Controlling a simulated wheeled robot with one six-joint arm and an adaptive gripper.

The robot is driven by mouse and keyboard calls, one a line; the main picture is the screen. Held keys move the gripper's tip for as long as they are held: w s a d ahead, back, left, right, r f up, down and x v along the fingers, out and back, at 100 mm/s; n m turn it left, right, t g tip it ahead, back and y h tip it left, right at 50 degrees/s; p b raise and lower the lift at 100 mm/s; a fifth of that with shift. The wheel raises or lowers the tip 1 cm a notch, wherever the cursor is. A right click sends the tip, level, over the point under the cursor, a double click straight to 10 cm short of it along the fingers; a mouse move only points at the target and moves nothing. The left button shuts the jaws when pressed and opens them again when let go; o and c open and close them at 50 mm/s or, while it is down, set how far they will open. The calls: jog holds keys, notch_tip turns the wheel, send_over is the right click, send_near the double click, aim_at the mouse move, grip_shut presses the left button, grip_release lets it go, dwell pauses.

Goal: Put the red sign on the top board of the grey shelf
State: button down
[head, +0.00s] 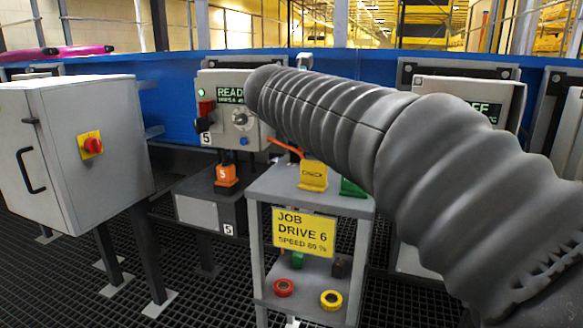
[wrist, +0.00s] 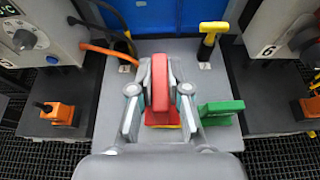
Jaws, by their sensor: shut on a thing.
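The red sign (wrist: 160,84) is between the fingers of my gripper (wrist: 158,92) in the wrist view. It is over the top board (wrist: 150,50) of the grey shelf; I cannot tell whether it touches the board. In the head view my arm hides the gripper and the red sign. The grey shelf (head: 256,245) stands in the middle there. A yellow sign (head: 313,176) and a green sign (head: 352,187) stand on its top board. In the wrist view the green sign (wrist: 221,108) is right of my gripper, and some yellow shows below the red sign.
A yellow piece (wrist: 212,32) stands at the board's back right. An orange cable (wrist: 108,50) crosses its back left. Control boxes flank the shelf. A job card (head: 304,232) hangs at its front. Tape rolls lie on the lower board. A grey cabinet (head: 90,170) stands left.

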jog(key=shift+w+a+f+b, duration=0.55)
jog(key=shift+a+f, duration=0.8)
jog(key=shift+f, duration=0.2)
jog(key=shift+w+a+f+b, duration=0.45)
jog(key=shift+w+a+f, duration=0.15)
jog(key=shift+a+f, duration=0.85)
jog(key=shift+w+a+f+b, duration=0.55)
jog(key=shift+a+f, duration=0.7)
jog(key=shift+f, duration=0.4)
jog(key=shift+f, duration=0.15)
jog(key=c, duration=1.1)
grip_release()
jog(key=shift+c, duration=0.2)
